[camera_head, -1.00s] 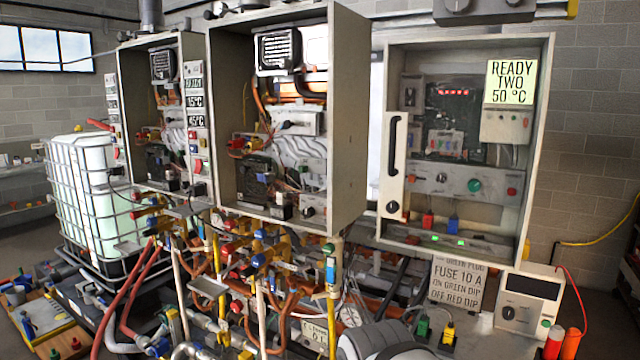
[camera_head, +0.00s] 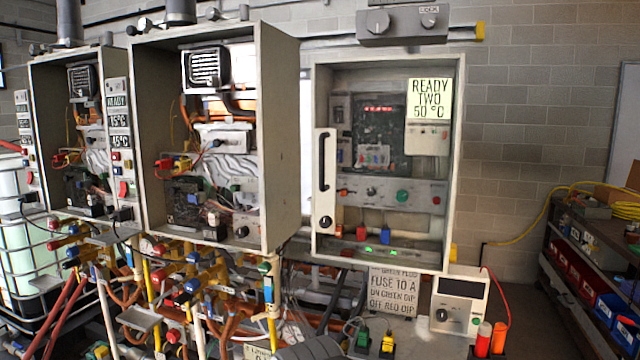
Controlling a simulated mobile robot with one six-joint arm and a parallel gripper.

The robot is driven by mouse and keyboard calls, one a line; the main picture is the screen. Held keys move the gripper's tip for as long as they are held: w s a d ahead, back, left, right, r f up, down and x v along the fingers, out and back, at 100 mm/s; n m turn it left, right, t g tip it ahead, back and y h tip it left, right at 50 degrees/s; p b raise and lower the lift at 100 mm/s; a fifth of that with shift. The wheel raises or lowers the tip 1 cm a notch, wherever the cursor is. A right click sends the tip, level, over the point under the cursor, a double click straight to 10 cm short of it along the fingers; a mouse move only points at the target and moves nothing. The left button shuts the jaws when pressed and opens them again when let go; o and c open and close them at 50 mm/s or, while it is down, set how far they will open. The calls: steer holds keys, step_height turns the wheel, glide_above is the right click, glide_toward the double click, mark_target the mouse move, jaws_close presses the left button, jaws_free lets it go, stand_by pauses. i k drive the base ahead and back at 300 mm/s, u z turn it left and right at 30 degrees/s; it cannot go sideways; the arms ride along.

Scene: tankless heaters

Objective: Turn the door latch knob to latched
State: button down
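The right-hand cabinet (camera_head: 460,150) hangs on the brick wall, with a narrow white door panel (camera_head: 325,160) at its left edge. The panel carries a long black vertical handle (camera_head: 322,165). Below the handle is a small round black knob (camera_head: 326,222) with a light mark, which looks like the door latch knob. Its mark is too small to read as latched or unlatched. My gripper is not in view; only a grey rounded part, probably of my arm, shows at the bottom edge. Nothing touches the knob.
Two open heater cabinets (camera_head: 278,140) stand to the left, above dense pipes and valves (camera_head: 190,280). A white meter box (camera_head: 456,300) and red and orange cylinders (camera_head: 484,338) sit below right. A shelf with bins (camera_head: 590,260) stands at far right.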

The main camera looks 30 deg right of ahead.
mark_target(326, 221)
steer(key=u, duration=0.15)
steer(key=k, duration=1.4)
steer(key=z, duration=0.45)
steer(key=i, duration=1)
steer(key=z, duration=0.05)
